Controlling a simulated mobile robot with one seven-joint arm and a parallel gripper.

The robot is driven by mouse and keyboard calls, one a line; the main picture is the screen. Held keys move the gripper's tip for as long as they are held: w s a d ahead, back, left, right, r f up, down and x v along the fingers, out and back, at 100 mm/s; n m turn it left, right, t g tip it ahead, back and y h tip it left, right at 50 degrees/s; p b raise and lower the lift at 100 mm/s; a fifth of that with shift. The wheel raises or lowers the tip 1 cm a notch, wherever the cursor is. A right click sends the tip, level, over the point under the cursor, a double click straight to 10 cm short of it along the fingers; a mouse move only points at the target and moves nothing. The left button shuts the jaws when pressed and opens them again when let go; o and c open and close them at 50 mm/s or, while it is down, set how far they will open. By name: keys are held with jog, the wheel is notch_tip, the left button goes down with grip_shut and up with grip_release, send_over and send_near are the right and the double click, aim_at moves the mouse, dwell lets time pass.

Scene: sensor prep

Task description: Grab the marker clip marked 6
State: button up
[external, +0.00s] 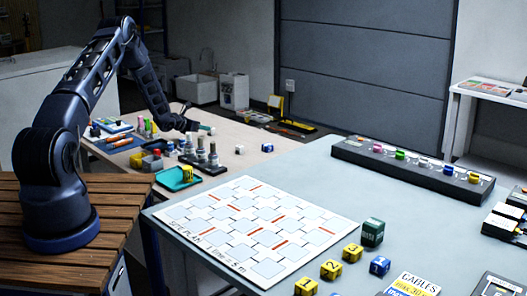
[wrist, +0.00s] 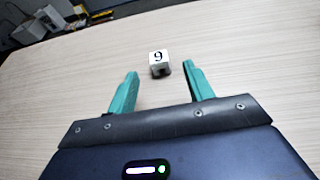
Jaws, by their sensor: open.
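In the wrist view a small white cube-shaped clip (wrist: 159,63) stands on the pale wood table. Its top bears a dark numeral that reads as 9 from this side; it could be a 6 seen upside down. A dark opening shows in its near face. My gripper (wrist: 160,68) is open, with one teal finger on each side of the clip's line. In the external view my gripper (external: 203,128) is small, over the far table; which small block there is this clip, I cannot tell.
A teal tray with a yellow piece (external: 187,174), several bottles (external: 201,152) and small blocks (external: 239,150) stand on the wood table. In the wrist view the table around the clip is bare. A grey-blue table (external: 380,190) with a patterned sheet is nearer.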

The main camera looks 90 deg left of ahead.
aim_at(214, 129)
jog(key=shift+x, duration=4.55)
jog(key=shift+s+a, duration=0.1)
jog(key=shift+s, duration=0.05)
jog(key=shift+c, duration=0.4)
jog(key=c, duration=1)
